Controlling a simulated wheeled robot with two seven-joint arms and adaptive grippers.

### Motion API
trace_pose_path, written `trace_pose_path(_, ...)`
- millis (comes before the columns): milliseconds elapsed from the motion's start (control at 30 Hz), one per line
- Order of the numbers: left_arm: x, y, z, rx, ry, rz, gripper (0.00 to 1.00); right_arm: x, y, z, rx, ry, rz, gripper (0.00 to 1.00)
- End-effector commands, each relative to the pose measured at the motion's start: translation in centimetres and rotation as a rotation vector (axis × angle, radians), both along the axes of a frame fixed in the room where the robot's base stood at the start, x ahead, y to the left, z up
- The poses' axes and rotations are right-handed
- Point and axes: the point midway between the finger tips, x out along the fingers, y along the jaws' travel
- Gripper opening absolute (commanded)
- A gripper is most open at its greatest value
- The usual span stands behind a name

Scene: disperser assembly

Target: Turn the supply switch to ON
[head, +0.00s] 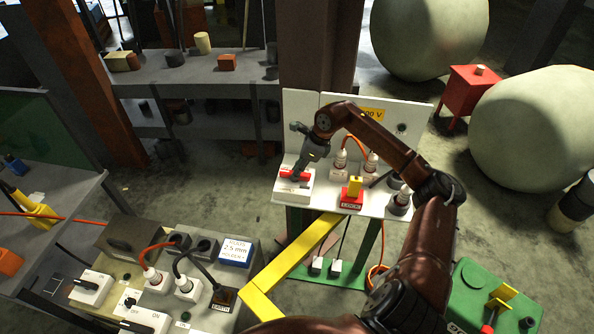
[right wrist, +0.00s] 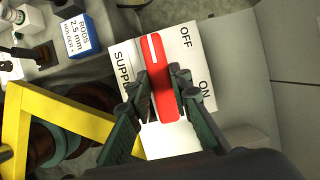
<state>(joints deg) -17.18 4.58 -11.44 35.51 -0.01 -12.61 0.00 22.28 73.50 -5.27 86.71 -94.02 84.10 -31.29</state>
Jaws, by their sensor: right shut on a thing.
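The supply switch is a white box (head: 292,189) with a red handle (head: 284,172) at the left end of the white bench. In the right wrist view its white plate (right wrist: 130,60) reads SUPPLY, OFF and ON. The red handle (right wrist: 155,50) there has a white line at its upper end. That end lies closer to OFF than to ON. My right gripper (head: 298,172) reaches down onto the switch. Its dark fingers (right wrist: 160,92) are shut on the red handle, one on each side. My left gripper is not in view.
A red and yellow LOCK piece (head: 352,190) and white plugs (head: 341,160) with orange cable stand right of the switch. A yellow bar (head: 290,265) slants in front of the bench. Another bench with sockets and a RODS box (head: 236,253) is at lower left.

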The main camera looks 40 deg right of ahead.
Motion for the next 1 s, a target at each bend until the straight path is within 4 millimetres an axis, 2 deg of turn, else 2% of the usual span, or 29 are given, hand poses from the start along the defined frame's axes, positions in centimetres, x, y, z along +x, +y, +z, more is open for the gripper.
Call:
trace_pose_path(267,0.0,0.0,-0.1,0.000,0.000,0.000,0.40,-0.1,0.0,0.1,-0.003,-0.002,-0.149,0.00)
trace_pose_path(467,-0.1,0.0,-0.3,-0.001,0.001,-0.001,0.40,-0.1,0.1,0.1,-0.005,-0.005,-0.325,0.00)
trace_pose_path(1000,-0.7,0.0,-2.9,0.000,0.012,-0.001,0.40,0.1,0.5,0.0,-0.002,-0.007,-0.838,0.00)
